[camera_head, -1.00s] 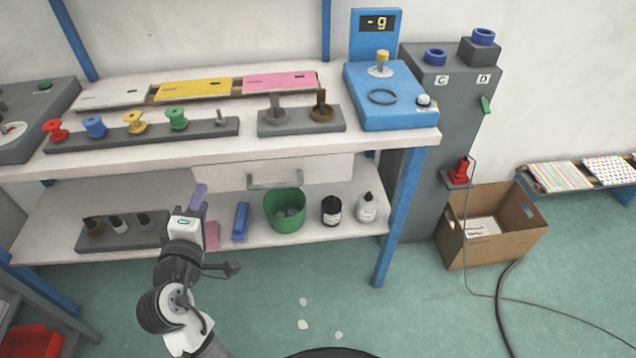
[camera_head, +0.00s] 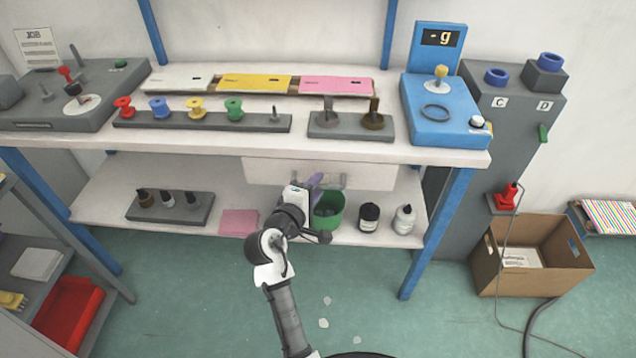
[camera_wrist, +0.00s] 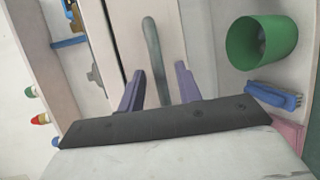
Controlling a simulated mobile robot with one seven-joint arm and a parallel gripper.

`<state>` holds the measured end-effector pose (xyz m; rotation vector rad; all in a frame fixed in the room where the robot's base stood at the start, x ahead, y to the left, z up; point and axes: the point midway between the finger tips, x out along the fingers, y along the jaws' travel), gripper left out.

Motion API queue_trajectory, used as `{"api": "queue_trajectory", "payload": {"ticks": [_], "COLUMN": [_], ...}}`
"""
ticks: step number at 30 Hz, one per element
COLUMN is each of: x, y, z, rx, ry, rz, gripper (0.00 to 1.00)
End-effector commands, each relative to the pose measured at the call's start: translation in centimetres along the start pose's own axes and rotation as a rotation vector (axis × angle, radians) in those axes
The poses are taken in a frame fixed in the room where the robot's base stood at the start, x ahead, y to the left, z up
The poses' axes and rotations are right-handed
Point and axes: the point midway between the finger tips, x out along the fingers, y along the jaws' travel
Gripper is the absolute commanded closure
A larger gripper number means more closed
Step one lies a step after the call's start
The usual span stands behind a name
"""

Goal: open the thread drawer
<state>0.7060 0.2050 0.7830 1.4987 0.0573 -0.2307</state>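The thread drawer (camera_head: 275,172) is a white front under the bench top, and it looks shut. In the wrist view its pale front (camera_wrist: 172,25) carries a grey bar handle (camera_wrist: 150,40). My gripper (camera_head: 329,182) is in front of the drawer and hides most of the handle in the head view. In the wrist view the two purple fingers of my gripper (camera_wrist: 160,72) are apart, with the lower end of the handle showing between them. I cannot tell whether the fingers touch the handle.
On the shelf below stand a green bin (camera_head: 329,215), a black bottle (camera_head: 369,217), a white bottle (camera_head: 404,220) and a pink pad (camera_head: 238,222). A blue bench leg (camera_head: 436,235) is to the right. A spool rack (camera_head: 215,121) stands on the bench. The floor in front has free room.

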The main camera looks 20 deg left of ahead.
Motion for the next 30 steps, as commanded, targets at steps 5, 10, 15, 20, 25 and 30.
{"api": "queue_trajectory", "payload": {"ticks": [5, 10, 15, 20, 25, 30], "x": [1.26, 1.44, 1.41, 1.39, 1.38, 1.37], "y": [0.02, -0.02, -0.03, -0.03, -0.03, -0.04], "z": [0.04, 0.04, 0.04, 0.04, 0.03, 0.03], "rx": [0.001, 0.001, 0.001, 0.001, 0.001, 0.001], "ry": [-0.001, 0.000, 0.000, 0.000, 0.000, 0.000], "rz": [0.000, 0.000, 0.000, 0.000, -0.001, -0.001], "gripper": [0.66, 0.66, 0.72, 0.93, 1.00, 1.00]}}
